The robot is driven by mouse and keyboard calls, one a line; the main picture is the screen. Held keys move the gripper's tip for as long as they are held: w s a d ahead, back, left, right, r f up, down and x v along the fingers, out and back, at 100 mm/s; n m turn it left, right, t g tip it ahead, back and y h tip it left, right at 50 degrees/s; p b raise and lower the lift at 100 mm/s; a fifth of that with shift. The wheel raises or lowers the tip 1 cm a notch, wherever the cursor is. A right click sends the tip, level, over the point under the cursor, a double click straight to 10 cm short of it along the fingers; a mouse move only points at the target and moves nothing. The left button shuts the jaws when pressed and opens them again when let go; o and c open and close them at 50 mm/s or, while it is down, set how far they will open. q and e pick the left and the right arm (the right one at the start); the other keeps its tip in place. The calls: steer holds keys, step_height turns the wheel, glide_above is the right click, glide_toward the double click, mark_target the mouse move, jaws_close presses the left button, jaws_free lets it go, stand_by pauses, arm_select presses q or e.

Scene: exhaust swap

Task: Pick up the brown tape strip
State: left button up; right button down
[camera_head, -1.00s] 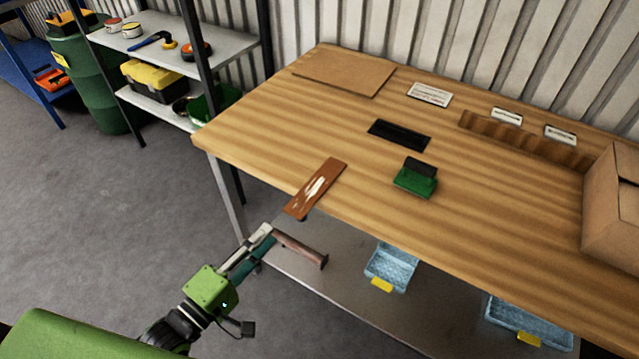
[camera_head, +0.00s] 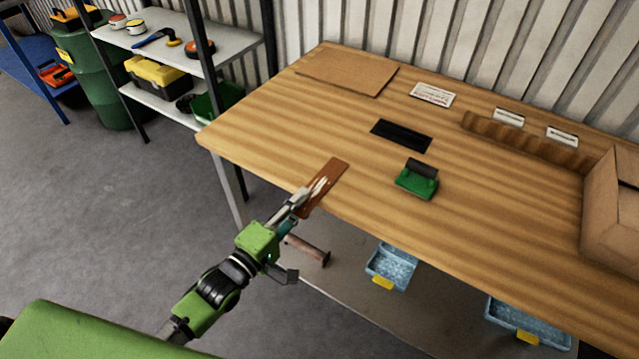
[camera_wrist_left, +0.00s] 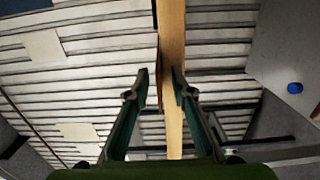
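The brown tape strip (camera_head: 334,175), with a pale worn patch, lies at the table's front-left edge, its near end projecting past the edge. My left gripper (camera_head: 308,196) is at the strip's near end and covers part of it. In the left wrist view, the two fingers of my left gripper (camera_wrist_left: 160,78) are apart. A thin brown edge, apparently the strip (camera_wrist_left: 160,88), shows between them, with a gap at least on the right. I cannot tell whether the left finger touches it. My right gripper is not in view.
The wooden table (camera_head: 270,130) holds a black pad (camera_head: 401,135), a green block tool (camera_head: 416,182), a flat brown sheet (camera_head: 345,74) and a cardboard box (camera_head: 612,210). Blue bins (camera_head: 391,265) and a hammer-like tool (camera_head: 308,250) are below. The tabletop around the strip is clear.

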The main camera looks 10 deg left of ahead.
arm_select(q)
jaws_close()
steer(key=shift+r, duration=0.1)
